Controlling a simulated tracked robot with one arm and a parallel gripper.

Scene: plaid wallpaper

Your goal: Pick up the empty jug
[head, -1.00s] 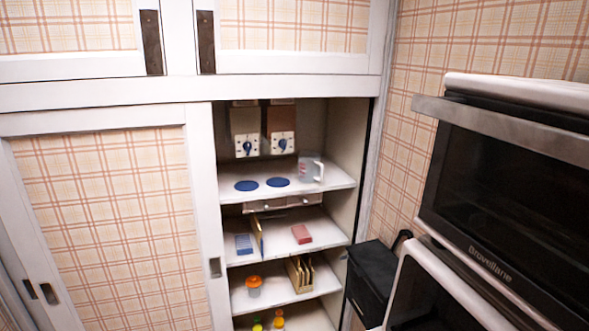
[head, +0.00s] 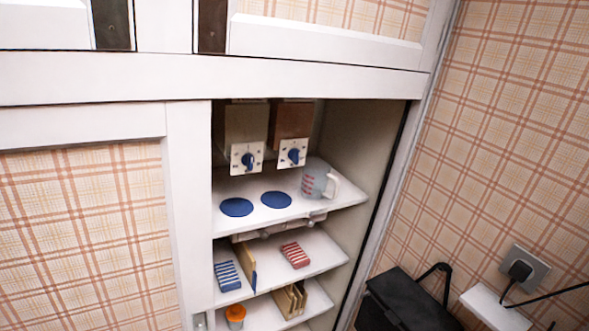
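The jug (head: 314,181) is clear, with red markings and a pale handle on its right side. It stands upright on the top visible shelf (head: 341,195) of the open cupboard, at the right. I see nothing in it, though it is small in the view. Two flat blue discs, a left one (head: 236,207) and a right one (head: 276,199), lie to its left on the same shelf. My gripper is not in the picture.
Lower shelves hold a blue striped block (head: 227,276), a red striped block (head: 295,254) and an orange-lidded jar (head: 235,315). A black bag (head: 405,300) and wall socket (head: 524,270) are at right.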

